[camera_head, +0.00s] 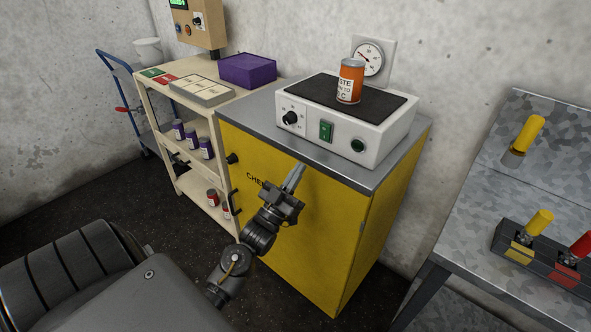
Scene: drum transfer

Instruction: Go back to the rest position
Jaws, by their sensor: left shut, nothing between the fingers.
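My left gripper (293,178) is shut and empty. It is in front of the yellow cabinet (318,225), a little below the front edge of its grey top, with its fingers pointing up. My left arm reaches it from the lower left. My right gripper is not in view. An orange drum (350,82) with a white label stands upright on the dark plate of a white device (345,140), apart from my gripper.
A beige shelf cart (205,115) at the left holds a purple box (248,70) and small drums. A metal table (510,255) at the right carries yellow and red handles. A blue hand truck (120,75) stands behind. Dark floor shows at lower left.

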